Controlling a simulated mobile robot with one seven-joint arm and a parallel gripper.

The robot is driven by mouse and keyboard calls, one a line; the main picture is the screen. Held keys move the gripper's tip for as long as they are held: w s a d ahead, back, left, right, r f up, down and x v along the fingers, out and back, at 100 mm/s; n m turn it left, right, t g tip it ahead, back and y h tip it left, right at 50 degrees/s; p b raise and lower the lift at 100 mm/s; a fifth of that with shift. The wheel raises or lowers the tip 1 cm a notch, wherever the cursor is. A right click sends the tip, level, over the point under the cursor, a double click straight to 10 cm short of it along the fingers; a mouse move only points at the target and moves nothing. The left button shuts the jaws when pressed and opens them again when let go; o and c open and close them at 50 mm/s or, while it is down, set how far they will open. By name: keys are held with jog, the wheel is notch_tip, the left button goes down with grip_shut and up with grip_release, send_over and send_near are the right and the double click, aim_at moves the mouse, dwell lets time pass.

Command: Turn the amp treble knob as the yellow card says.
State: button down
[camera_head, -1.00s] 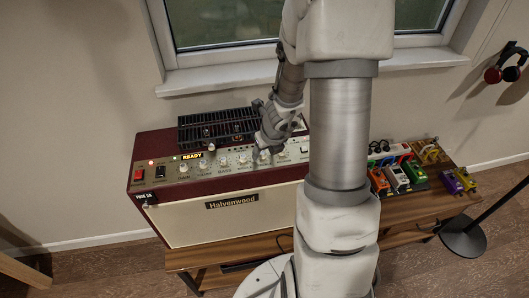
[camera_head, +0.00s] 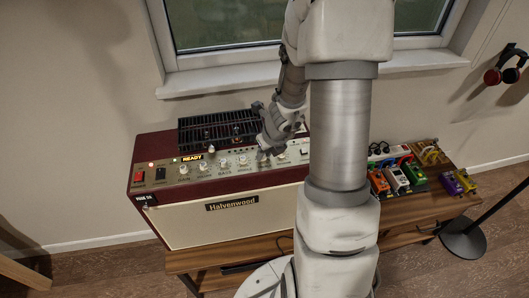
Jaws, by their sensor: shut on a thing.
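The amp (camera_head: 215,210) is a dark red cabinet with a cream front and a "Halvenwood" plate, standing on a wooden bench. Its top panel carries a row of pale knobs (camera_head: 224,163) and a lit "READY" display (camera_head: 192,157). My gripper (camera_head: 263,155) is at the right part of the knob row, pointing down at the panel and shut on a knob there. The held knob is mostly hidden by the fingers, and its label and pointer cannot be read. No yellow card can be made out in this view.
A black grille (camera_head: 215,130) rises behind the knobs. My own arm covers the amp's right end. Several coloured pedals (camera_head: 398,178) sit on the bench (camera_head: 420,212) to the right. A window sill (camera_head: 220,80) runs behind.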

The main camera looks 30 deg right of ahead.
jog(key=n, duration=0.2)
jog(key=n+y, duration=0.1)
jog(key=n, duration=0.1)
jog(key=n+g+y+p, duration=0.1)
jog(key=n, duration=0.1)
jog(key=shift+w+d, duration=0.1)
jog(key=shift+d, duration=0.25)
jog(key=n, duration=0.1)
jog(key=n+g+y, duration=0.1)
jog(key=n, duration=0.3)
jog(key=shift+w+d+y, duration=0.2)
jog(key=shift+w+y, duration=0.05)
jog(key=shift+y, duration=0.05)
jog(key=n, duration=0.2)
jog(key=n+g, duration=0.1)
jog(key=n, duration=0.1)
jog(key=n+g, duration=0.1)
jog(key=shift+w+n+b, duration=0.3)
jog(key=shift+n, duration=0.1)
jog(key=n+g, duration=0.1)
jog(key=n, duration=0.1)
jog(key=n+g, duration=0.1)
jog(key=n, duration=0.3)
jog(key=shift+w+g+b, duration=0.25)
jog(key=shift+g+b, duration=0.15)
jog(key=c, duration=0.7)
grip_release()
